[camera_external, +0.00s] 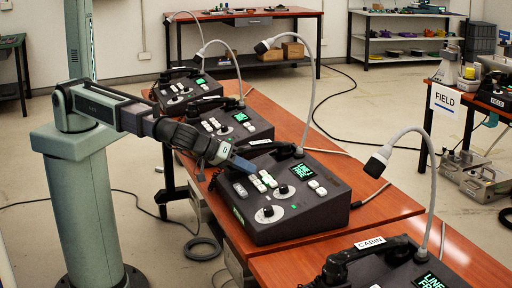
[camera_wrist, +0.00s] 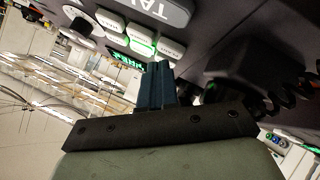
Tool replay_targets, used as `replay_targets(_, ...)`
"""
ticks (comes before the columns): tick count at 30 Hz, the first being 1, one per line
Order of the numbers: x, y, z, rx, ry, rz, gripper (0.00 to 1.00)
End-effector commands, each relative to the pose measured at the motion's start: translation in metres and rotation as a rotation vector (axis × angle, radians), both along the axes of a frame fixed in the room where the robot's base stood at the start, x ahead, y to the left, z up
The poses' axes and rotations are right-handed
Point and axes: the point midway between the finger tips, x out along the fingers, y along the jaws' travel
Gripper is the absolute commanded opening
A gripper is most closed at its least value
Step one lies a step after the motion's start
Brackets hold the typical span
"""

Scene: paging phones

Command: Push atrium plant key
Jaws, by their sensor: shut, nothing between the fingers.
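My gripper (camera_external: 246,166) is shut and empty, its blue fingers reaching over the left rear part of a dark phone console (camera_external: 330,213). Its fingertips are close to a cluster of pale keys (camera_external: 263,181); I cannot tell whether they touch. In the wrist view my gripper (camera_wrist: 157,72) points at a row of pale keys (camera_wrist: 140,36), some edged with green light. Beside them is a grey plate (camera_wrist: 160,10) with large letters, partly cut off. The console has a green-lit screen (camera_external: 301,171). The small key labels are unreadable, so I cannot tell which key is atrium plant.
Two similar phones (camera_external: 235,122) (camera_external: 187,92) stand farther back on the wooden table (camera_external: 395,203). A phone with a CABIN plate (camera_external: 370,243) is nearest. Gooseneck microphones (camera_external: 380,158) rise beside the consoles. A side table at right bears a FIELD sign (camera_external: 444,100).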

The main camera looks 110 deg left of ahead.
Motion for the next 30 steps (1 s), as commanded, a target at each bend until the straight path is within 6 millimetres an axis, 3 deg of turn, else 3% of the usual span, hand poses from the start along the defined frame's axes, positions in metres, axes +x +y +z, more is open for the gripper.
replay_targets(30,0.0016,0.0017,-0.0089,0.000,0.000,0.000,0.00)
